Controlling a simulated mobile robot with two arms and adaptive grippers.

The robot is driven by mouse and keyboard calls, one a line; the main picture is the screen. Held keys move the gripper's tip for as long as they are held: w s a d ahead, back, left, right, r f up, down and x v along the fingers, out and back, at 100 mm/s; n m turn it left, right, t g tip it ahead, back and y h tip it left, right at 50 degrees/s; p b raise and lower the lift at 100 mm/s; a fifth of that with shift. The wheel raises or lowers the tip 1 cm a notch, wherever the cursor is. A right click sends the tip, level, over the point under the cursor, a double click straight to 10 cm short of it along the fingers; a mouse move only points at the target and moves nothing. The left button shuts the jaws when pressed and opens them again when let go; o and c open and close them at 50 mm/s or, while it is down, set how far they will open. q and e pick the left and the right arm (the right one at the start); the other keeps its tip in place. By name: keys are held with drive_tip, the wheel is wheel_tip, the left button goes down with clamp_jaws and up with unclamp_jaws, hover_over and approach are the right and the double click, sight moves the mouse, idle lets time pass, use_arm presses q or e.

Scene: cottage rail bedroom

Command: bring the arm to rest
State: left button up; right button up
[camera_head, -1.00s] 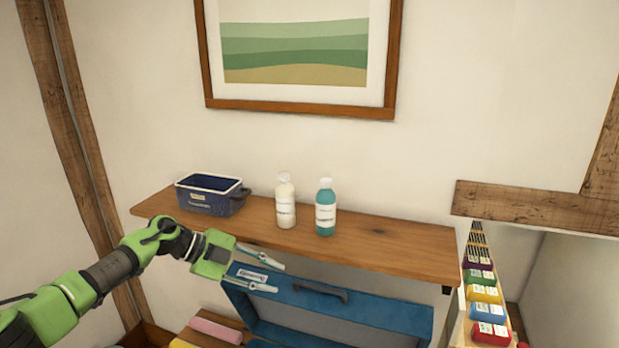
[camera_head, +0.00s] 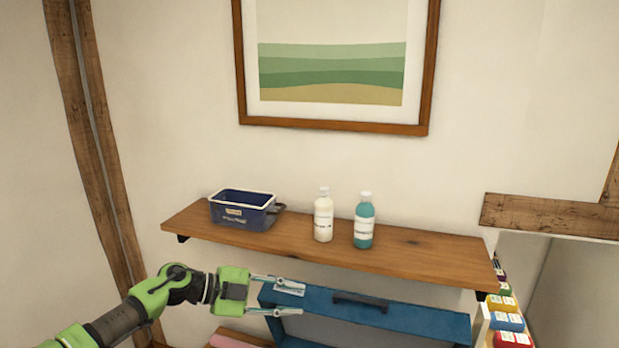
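My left gripper (camera_head: 285,296) comes in from the lower left, just below the wooden shelf and in front of a blue case. Its two fingers are spread apart, one above the other, and nothing shows between them but the case behind. My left arm (camera_head: 150,297) is green and dark grey and reaches in with the gripper pointing right. My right gripper is not in view.
The wooden shelf (camera_head: 400,262) on the wall bears a blue bin (camera_head: 240,218), a white bottle (camera_head: 323,219) and a teal bottle (camera_head: 364,226). The blue case (camera_head: 410,318) is below it. Colourful labelled items (camera_head: 507,321) stand at the right.

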use_arm(q)
drive_tip(key=s+d+r+n+t+h, duration=0.2)
drive_tip(key=d+n+t, duration=0.3)
drive_tip(key=d+t, duration=0.15)
drive_tip(key=s+a+f+n+t+y, duration=0.1)
drive_tip(key=s+a+f+n+y, duration=1.35)
drive_tip(key=a+n, duration=0.2)
drive_tip(key=s+a+f+g, duration=0.2)
drive_tip(key=s+f+g, duration=0.1)
drive_tip(key=s, duration=0.5)
drive_tip(key=s+a+f+n+g, duration=0.1)
drive_tip(key=s+a+f+g, duration=0.15)
drive_tip(key=s, duration=0.55)
drive_tip(key=s+a+f+g, duration=0.2)
drive_tip(key=s+f+g, duration=0.1)
drive_tip(key=s, duration=0.5)
wheel_tip(320, 180, down, 26)
drive_tip(key=s+f+b, duration=0.1)
drive_tip(key=b, duration=0.1)
drive_tip(key=s+a+f+g, duration=0.2)
drive_tip(key=s+a+f, duration=0.1)
drive_tip(key=s+f, duration=1.4)
drive_tip(key=shift+s+f+y+b, duration=0.35)
drive_tip(key=shift+f+b, duration=0.1)
drive_tip(key=shift+f, duration=0.1)
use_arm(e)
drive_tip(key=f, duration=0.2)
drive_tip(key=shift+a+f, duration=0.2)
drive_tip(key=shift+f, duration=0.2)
